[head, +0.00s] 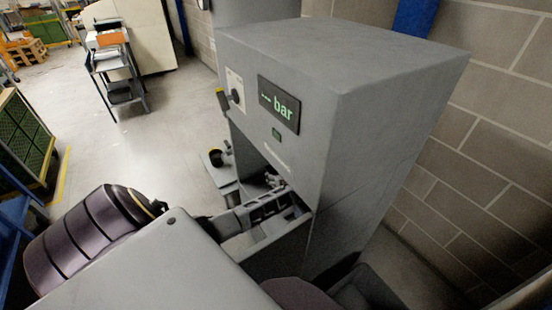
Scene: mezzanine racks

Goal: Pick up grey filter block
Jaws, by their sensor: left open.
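A tall grey machine (330,100) with a display reading "bar" stands in the middle of the head view. An opening low in its front leads to a grey tray-like ledge (262,238). My left gripper (276,188) reaches in from the left to this opening, with its jaws open. I cannot clearly make out the grey filter block; the gripper and the shade of the opening hide much of that spot. I see nothing held between the fingers. My right gripper is not in view.
A dark knob or cap (215,158) sits on a small ledge left of the opening. A block wall (470,150) stands close behind the machine on the right. A cart (115,70) stands farther back left. The floor (150,140) between is clear.

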